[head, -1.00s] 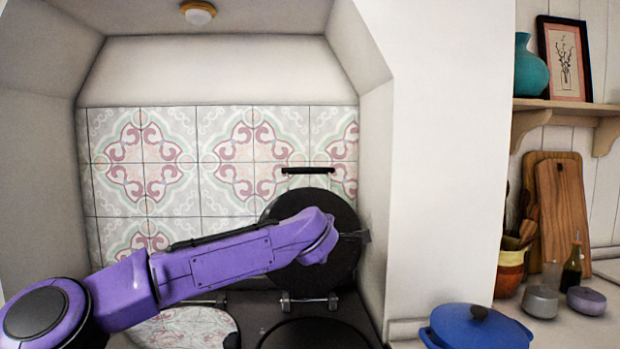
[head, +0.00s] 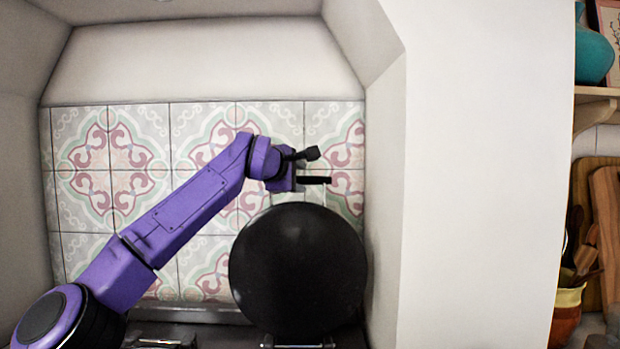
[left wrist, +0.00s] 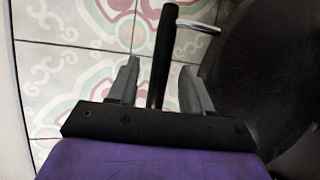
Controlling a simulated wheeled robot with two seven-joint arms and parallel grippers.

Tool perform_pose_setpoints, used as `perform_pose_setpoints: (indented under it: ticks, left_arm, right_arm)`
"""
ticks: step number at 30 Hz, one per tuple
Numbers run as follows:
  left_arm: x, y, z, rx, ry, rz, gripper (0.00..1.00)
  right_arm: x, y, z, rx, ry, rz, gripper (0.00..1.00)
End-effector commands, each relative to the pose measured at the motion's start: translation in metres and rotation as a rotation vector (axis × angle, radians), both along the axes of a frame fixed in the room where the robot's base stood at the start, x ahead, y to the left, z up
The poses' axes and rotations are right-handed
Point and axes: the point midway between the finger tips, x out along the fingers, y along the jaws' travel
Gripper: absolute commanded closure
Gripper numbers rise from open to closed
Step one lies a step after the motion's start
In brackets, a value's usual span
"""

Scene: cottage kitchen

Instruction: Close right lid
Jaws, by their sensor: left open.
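The right lid (head: 300,275) is a round black hob lid that stands raised, facing me, at the right end of the stove. Its black bar handle (head: 316,180) shows just above its top edge, and it is also large at the right of the left wrist view (left wrist: 265,70). My left gripper (head: 302,167) is at the handle, above the lid. In the left wrist view the gripper (left wrist: 160,68) is open, with the handle bar (left wrist: 163,55) between its two grey fingers. I see no clear contact. The right gripper is not in view.
A tiled wall (head: 80,200) is close behind the lid and arm. A white side wall (head: 385,200) stands just right of the lid. Beyond it are a shelf (head: 595,93), cutting boards (head: 605,220) and a utensil pot (head: 566,315).

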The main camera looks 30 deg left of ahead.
Motion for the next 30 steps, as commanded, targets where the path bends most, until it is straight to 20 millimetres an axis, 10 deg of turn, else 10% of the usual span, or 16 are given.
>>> perform_pose_setpoints:
  ticks: [9, 18, 23, 30]
  left_arm:
    - [0.053, 0.005, -0.013, 0.001, 0.002, 0.006, 0.50]
    - [0.058, 0.004, -0.017, 0.001, 0.001, 0.004, 0.50]
    - [0.059, 0.004, -0.017, 0.001, 0.000, 0.003, 0.96]
    - [0.058, -0.001, -0.018, 0.004, -0.005, -0.001, 1.00]
  right_arm:
    - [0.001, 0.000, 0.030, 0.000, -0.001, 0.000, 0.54]
    - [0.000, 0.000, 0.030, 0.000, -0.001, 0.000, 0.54]
    - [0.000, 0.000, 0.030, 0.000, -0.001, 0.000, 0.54]
    - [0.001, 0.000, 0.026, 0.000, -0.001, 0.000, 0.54]
